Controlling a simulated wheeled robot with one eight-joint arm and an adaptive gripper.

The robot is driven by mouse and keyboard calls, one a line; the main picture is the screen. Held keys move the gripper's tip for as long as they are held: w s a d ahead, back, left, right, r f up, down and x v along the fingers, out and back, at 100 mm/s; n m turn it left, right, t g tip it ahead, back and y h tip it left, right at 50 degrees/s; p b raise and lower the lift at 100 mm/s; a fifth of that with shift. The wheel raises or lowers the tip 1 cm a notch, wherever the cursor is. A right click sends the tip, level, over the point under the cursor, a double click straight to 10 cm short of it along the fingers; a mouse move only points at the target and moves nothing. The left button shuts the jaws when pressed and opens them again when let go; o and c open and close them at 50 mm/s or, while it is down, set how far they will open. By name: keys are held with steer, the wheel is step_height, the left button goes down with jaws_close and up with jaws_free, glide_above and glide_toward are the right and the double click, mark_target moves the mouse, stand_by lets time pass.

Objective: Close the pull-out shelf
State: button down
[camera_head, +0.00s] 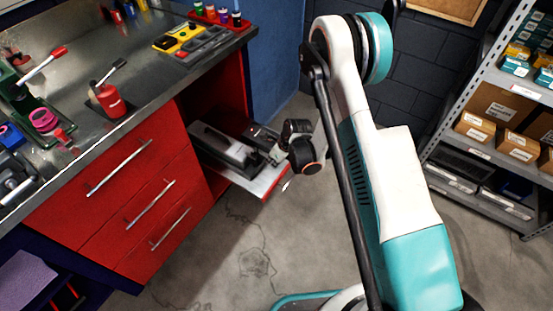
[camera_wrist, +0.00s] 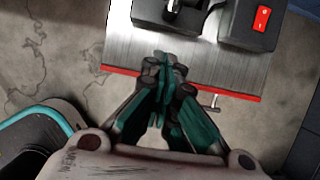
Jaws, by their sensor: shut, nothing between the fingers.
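The pull-out shelf (camera_head: 260,184) sticks out from the open bay at the right end of the red bench, with a grey machine (camera_head: 225,146) on it. In the wrist view the shelf (camera_wrist: 135,40) is a bare metal plate with a red front edge and a small metal handle (camera_wrist: 214,103). My gripper (camera_wrist: 163,68) is shut and empty. Its fingertips overlap the shelf's front edge in the wrist view, left of the handle; I cannot tell whether they touch it. In the head view my gripper (camera_head: 284,157) is at the shelf's outer end, its fingers partly hidden by my wrist.
The red drawers (camera_head: 130,190) left of the shelf look shut. The benchtop (camera_head: 150,75) carries tools, a red can (camera_head: 110,100) and small bottles. A grey rack (camera_head: 480,160) with boxes stands at the right. The floor (camera_head: 235,265) in front is mostly clear.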

steer(key=w+a, duration=0.1)
steer(key=w+a+f+b, duration=0.1)
steer(key=a, duration=0.1)
steer(key=shift+w+a+f, duration=0.15)
steer(key=shift+w+a, duration=0.15)
steer(key=shift+w, duration=0.1)
steer(key=shift+w, duration=0.1)
